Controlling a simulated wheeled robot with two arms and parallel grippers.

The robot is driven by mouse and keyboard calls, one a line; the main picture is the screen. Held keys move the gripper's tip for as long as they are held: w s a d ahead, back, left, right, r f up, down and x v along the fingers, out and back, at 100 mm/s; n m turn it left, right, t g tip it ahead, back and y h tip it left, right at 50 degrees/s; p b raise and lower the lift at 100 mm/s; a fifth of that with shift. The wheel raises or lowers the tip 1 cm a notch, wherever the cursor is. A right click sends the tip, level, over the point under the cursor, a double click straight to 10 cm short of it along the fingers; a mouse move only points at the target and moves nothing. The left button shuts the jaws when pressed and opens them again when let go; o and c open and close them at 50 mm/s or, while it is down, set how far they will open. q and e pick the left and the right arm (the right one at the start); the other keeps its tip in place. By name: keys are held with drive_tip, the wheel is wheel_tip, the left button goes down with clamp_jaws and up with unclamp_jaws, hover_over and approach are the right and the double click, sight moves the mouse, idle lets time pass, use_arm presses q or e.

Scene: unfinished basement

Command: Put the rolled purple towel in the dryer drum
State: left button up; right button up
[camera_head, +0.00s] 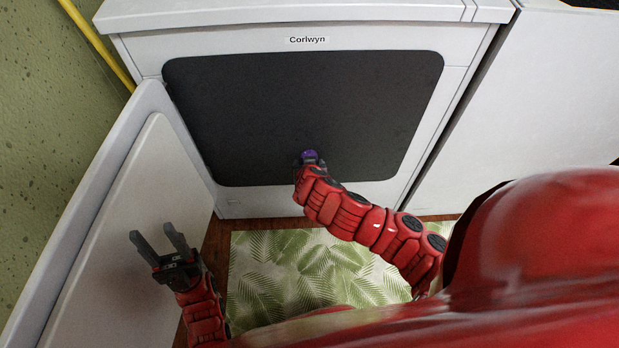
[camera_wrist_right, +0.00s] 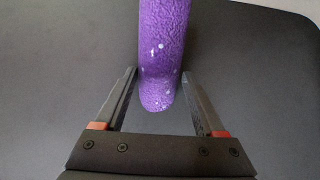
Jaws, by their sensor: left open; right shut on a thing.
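The rolled purple towel (camera_wrist_right: 163,45) stands out between the fingers of my right gripper (camera_wrist_right: 159,74) in the right wrist view, and its far end runs out of the top of that view. In the head view only a small purple bit of the towel (camera_head: 309,154) shows at the tip of my right arm, in front of the lower middle of the dark dryer drum opening (camera_head: 290,100). I cannot tell whether the towel is inside the opening. My left gripper (camera_head: 151,230) is open and empty, in front of the open dryer door.
The white dryer (camera_head: 225,45) is labelled Corlwyn. Its door (camera_head: 120,215) stands open on the left. A second white appliance (camera_head: 540,100) is at the right. A leaf-patterned mat (camera_head: 300,270) lies on the floor, and a yellow pipe (camera_head: 98,45) runs beside the wall.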

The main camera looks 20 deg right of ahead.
sight(307, 127)
drive_tip(key=w+d+b, duration=0.2)
drive_tip(key=w, duration=0.6)
drive_tip(key=w+d+b, duration=0.1)
drive_tip(key=w+d, duration=0.2)
drive_tip(key=w, duration=0.6)
drive_tip(key=shift+w+b, duration=0.2)
drive_tip(key=shift+b, duration=0.15)
drive_tip(key=shift+f, duration=0.1)
drive_tip(key=shift+f+b, duration=0.55)
drive_tip(key=shift+f, duration=0.65)
drive_tip(key=o, duration=1)
drive_tip(key=shift+s+r, duration=0.1)
drive_tip(key=shift+r, duration=0.05)
drive_tip(key=shift+s+r, duration=0.2)
drive_tip(key=p+v, duration=0.4)
drive_tip(key=v, duration=1.2)
drive_tip(key=shift+s+a+r+p, duration=0.15)
drive_tip(key=shift+s+a+p, duration=0.1)
drive_tip(key=shift+p, duration=0.1)
